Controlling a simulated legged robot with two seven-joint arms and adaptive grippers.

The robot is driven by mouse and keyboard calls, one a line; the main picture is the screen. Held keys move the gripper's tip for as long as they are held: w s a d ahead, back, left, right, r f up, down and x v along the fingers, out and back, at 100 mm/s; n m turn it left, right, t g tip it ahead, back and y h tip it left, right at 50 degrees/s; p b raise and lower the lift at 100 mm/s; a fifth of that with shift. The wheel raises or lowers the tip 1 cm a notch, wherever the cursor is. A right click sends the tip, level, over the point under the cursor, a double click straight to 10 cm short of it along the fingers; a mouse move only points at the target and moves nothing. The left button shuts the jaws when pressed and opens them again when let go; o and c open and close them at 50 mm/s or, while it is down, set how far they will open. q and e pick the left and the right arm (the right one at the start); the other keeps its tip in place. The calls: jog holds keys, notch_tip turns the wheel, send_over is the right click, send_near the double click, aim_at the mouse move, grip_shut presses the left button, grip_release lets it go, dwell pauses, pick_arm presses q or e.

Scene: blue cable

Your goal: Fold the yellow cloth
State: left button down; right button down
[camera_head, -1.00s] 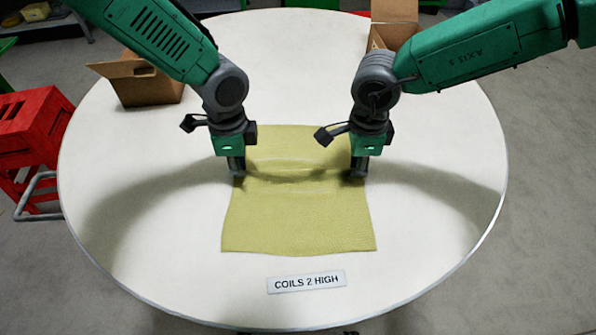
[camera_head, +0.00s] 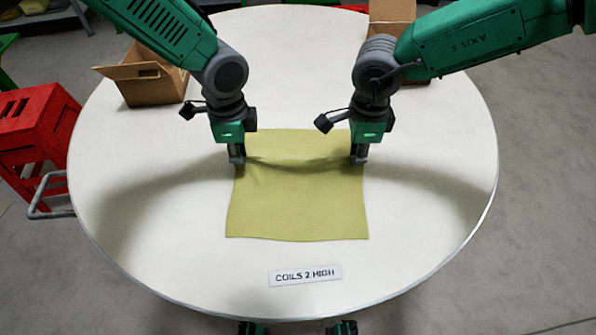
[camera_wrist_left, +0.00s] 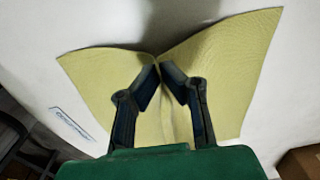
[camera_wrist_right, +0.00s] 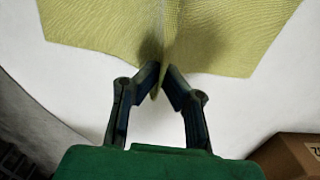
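The yellow cloth (camera_head: 298,205) lies on the round white table, its near part flat. A raised ridge crosses it between my grippers, with more cloth showing behind. My left gripper (camera_head: 237,158) is at the cloth's left edge, pointing down. In the left wrist view its fingers (camera_wrist_left: 161,80) are shut on a pinched pleat of the cloth (camera_wrist_left: 225,70). My right gripper (camera_head: 359,157) is at the right edge. In the right wrist view its fingers (camera_wrist_right: 161,78) are shut on a pinched pleat of the cloth (camera_wrist_right: 215,35).
A white label plate reading "COILS 2 HIGH" (camera_head: 305,275) lies in front of the cloth. An open cardboard box (camera_head: 148,80) stands at the back left, another (camera_head: 392,12) at the back right. The table (camera_head: 430,225) is bare on both sides.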

notch_tip(320, 180, up, 17)
jog(key=p, duration=1.6)
jog(key=shift+r+p, duration=0.15)
jog(key=shift+p, duration=0.2)
jog(key=shift+w+b, duration=0.15)
jog(key=shift+b, duration=0.35)
